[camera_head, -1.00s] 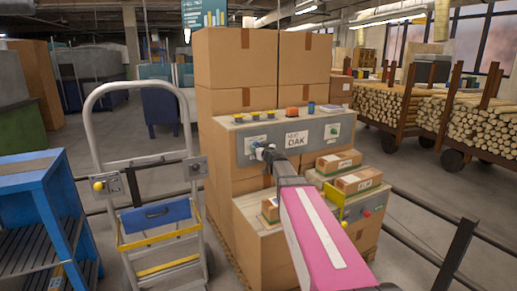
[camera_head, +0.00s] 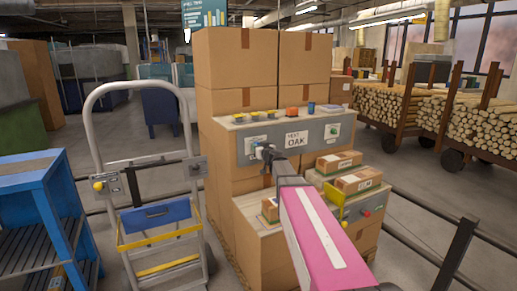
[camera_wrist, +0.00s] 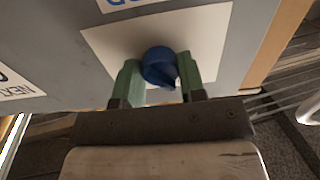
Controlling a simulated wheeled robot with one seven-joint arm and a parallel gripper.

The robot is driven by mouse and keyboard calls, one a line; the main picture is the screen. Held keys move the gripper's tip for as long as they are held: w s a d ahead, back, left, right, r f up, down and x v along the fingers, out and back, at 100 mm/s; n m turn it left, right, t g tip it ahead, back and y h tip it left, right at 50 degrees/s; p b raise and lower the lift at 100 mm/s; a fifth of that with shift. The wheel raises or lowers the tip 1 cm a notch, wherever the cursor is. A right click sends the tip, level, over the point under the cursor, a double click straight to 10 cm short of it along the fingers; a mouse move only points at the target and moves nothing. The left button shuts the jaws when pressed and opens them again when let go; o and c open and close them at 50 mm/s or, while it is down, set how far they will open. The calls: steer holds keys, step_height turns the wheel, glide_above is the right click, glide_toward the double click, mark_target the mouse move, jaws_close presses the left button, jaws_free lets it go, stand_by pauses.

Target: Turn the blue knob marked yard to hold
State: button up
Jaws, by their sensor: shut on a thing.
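The blue knob (camera_wrist: 160,66) sits on a white plate (camera_wrist: 205,35) on a grey panel in the wrist view. My gripper (camera_wrist: 161,75) has its green fingers on both sides of the knob and is shut on it. The knob's narrow end points down and slightly right in that view. In the head view my gripper (camera_head: 262,152) is at the left part of the grey panel (camera_head: 318,135) and hides the knob.
A "NEXT OAK" label (camera_head: 297,139) is right of my gripper, with another plate (camera_head: 332,131) beyond it. Small coloured items (camera_head: 292,112) stand on the ledge above. Cartons (camera_head: 358,180) lie below right. A hand truck (camera_head: 137,95) stands left.

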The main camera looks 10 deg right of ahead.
steer(key=m, duration=0.8)
steer(key=shift+m, duration=0.4)
steer(key=m, duration=0.4)
steer(key=shift+m, duration=2.1)
steer(key=o, duration=0.9)
steer(key=shift+s, duration=0.2)
steer(key=v, duration=1)
steer(key=shift+s+d, duration=0.1)
steer(key=shift+s, duration=0.15)
